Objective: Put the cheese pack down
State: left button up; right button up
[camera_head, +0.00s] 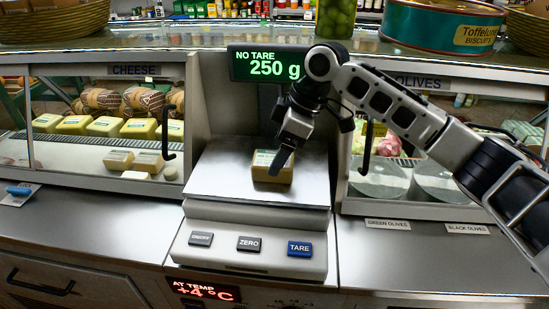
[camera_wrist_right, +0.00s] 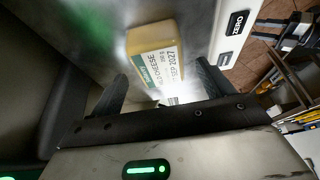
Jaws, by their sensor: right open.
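The cheese pack (camera_head: 267,172), yellow with a pale label, rests on the steel pan of the scale (camera_head: 222,177). The scale display (camera_head: 268,66) reads "NO TARE 250 g". My right gripper (camera_head: 277,166) is at the pack, reaching down from the upper right and partly hiding it. In the right wrist view the pack (camera_wrist_right: 154,50) lies just beyond the open fingertips (camera_wrist_right: 160,72), with its printed label facing the camera. A gap shows between the fingers and the pack.
A glass cheese case (camera_head: 100,130) with several yellow packs stands left of the scale. An olives case (camera_head: 440,165) with round containers stands right. ON/OFF, ZERO and TARE buttons (camera_head: 299,248) line the scale's front. The pan's left side is bare.

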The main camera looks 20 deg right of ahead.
jog(key=v, duration=0.9)
jog(key=shift+f, duration=0.15)
